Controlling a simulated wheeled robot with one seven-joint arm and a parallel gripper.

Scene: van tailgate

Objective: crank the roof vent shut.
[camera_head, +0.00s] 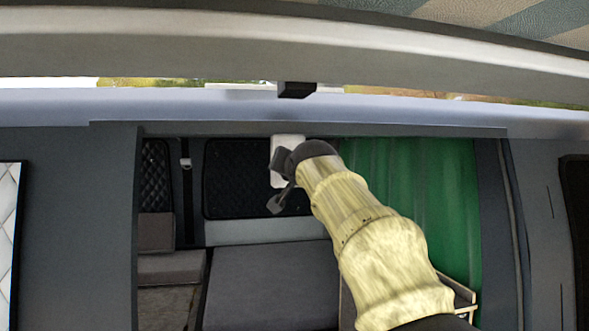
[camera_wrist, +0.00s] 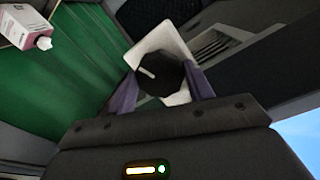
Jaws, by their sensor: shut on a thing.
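A black many-sided knob (camera_wrist: 166,78) with a pale pointer mark shows in the wrist view, in front of a white plate (camera_wrist: 155,43). My gripper (camera_wrist: 163,88) has its two purple fingers on either side of the knob and is shut on it. In the head view the white plate (camera_head: 291,143) is high in the middle of the van opening, and my gripper (camera_head: 284,163) is against it. My wrist and arm hide the knob there. A strip of daylight shows between the roof edge (camera_head: 190,42) and the body below; I cannot make out the vent panel itself.
A green curtain (camera_head: 430,200) hangs right of my arm. A grey bench (camera_head: 270,285) lies below, with a tray edge (camera_head: 458,288) beside it. A pink and white carton (camera_wrist: 25,28) shows at the wrist view's upper left. The opening left of my arm is clear.

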